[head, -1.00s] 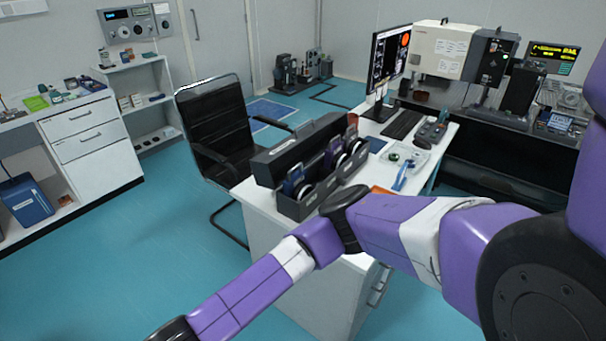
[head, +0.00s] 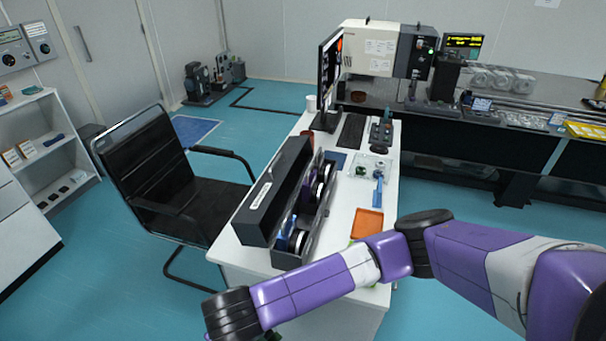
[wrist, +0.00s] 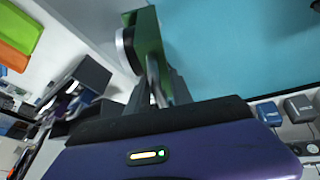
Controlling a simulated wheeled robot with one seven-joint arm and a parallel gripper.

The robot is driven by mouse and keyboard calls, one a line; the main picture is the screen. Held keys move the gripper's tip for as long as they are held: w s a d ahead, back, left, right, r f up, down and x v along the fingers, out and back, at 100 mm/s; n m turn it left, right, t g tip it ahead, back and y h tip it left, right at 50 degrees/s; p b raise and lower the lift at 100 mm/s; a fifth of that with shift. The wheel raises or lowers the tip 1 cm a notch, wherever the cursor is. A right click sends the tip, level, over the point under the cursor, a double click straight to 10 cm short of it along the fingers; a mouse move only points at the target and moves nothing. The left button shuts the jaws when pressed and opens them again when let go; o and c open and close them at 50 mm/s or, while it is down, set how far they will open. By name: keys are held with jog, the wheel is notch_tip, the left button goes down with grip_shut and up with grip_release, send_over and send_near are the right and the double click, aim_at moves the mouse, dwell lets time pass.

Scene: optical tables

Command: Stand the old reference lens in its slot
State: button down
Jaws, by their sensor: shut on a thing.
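My gripper (wrist: 160,88) is shut on a lens in a green mount (wrist: 150,42), seen in the wrist view with its pale round rim facing left. No label on it can be read, so I cannot tell if it is the old reference lens. A long black slotted case (head: 262,204) lies on the white desk. It holds a blue-mounted lens (head: 288,236) at the near end and purple-mounted lenses (head: 309,192) farther back. The case also shows in the wrist view (wrist: 88,74), apart from the held lens.
An orange tray (head: 368,222) lies on the white desk (head: 342,205) right of the case. A monitor (head: 331,75) and keyboard (head: 351,131) stand farther back. A black chair (head: 160,170) is left of the desk. Floor at the lower left is open.

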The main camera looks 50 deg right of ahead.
jog(key=shift+w+a+r+y, duration=0.2)
jog(key=shift+a+r+y, duration=0.2)
jog(key=shift+d, duration=0.2)
